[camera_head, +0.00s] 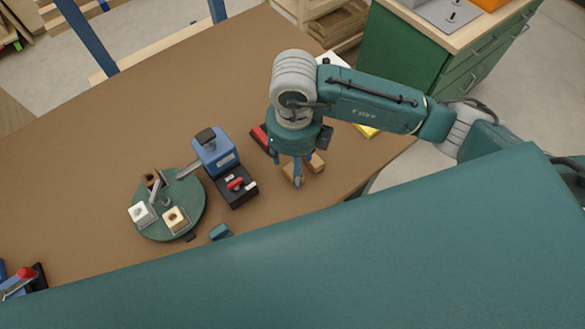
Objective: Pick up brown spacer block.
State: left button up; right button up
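A brown block (316,163) lies on the brown tabletop right of centre. A lighter tan piece (288,172) shows just to its left; a finger covers the space between, so I cannot tell whether they are one block. My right gripper (287,172) points down over them from above. Its fingers look spread apart, one in front of the wood and one to its left. I see no clear grip on the block. My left gripper is not in view.
A round green fixture (187,218) with small blocks stands left of a blue device (214,152). A black box with red parts (236,188) sits close by. A red item (260,138) and a yellow item (367,130) lie near the gripper.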

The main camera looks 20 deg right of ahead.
aim_at(291, 174)
jog(key=shift+f, duration=0.8)
jog(key=shift+w+a+f+p, duration=0.1)
jog(key=shift+w+f+p, duration=0.05)
jog(key=shift+f+p, duration=0.2)
notch_tip(291, 174, down, 4)
jog(key=shift+w+a+r+p, duration=0.15)
jog(key=shift+r+p, duration=0.05)
jog(key=shift+p, duration=0.5)
jog(key=shift+f, duration=0.5)
jog(key=shift+w, duration=0.1)
jog(key=c, duration=1.2)
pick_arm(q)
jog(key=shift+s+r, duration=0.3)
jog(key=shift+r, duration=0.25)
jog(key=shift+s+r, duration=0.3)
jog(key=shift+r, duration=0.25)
pick_arm(e)
jog(key=shift+c, duration=0.3)
